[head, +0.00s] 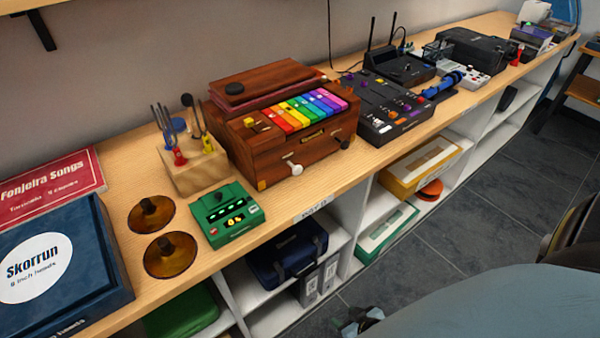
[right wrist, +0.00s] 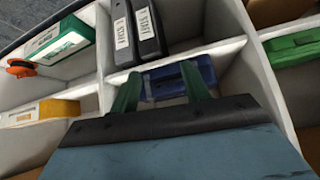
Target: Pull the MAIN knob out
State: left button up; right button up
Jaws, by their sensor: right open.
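A brown wooden box instrument (head: 255,158) with rainbow-coloured keys stands on the counter. A white knob (head: 294,167) sticks out of its front on a short stem, and a dark knob (head: 343,143) sits further right. I cannot read a MAIN label on either. My right gripper (head: 360,322) is low at the bottom of the head view, in front of the shelves and well below the instrument. Its two green fingers (right wrist: 160,72) are apart and empty in the right wrist view. That view shows no knob. My left gripper is not in view.
Left of the instrument are a tuning fork block (head: 195,175), a green box (head: 227,214) and two brown cymbals (head: 152,213). A black mixer (head: 383,108) stands close on its right. Shelves below hold a blue case (head: 287,252) and binders (right wrist: 148,30).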

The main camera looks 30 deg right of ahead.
jog(key=w+d+r+m+t+b, duration=0.1)
jog(key=w+r+t, duration=0.2)
jog(key=w+r, duration=0.35)
jog(key=w+d+r+t+b, duration=0.1)
jog(key=w+r+t, duration=0.15)
jog(key=r, duration=0.75)
jog(key=t+y, duration=0.1)
jog(key=t, duration=0.4)
send_near(299, 172)
jog(key=shift+m+g, duration=0.25)
jog(key=shift+m, duration=0.05)
jog(key=w, duration=0.3)
jog(key=w+b, duration=0.1)
jog(key=w, duration=0.5)
jog(key=shift+a+r, duration=0.25)
jog(key=shift+r, duration=0.1)
jog(key=shift+w+y, duration=0.3)
jog(key=shift+w, duration=0.35)
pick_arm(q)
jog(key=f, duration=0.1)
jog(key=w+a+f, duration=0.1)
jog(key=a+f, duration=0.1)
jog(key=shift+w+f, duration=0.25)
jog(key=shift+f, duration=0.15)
pick_arm(e)
jog(key=shift+w+a, duration=0.1)
jog(key=shift+w, duration=0.1)
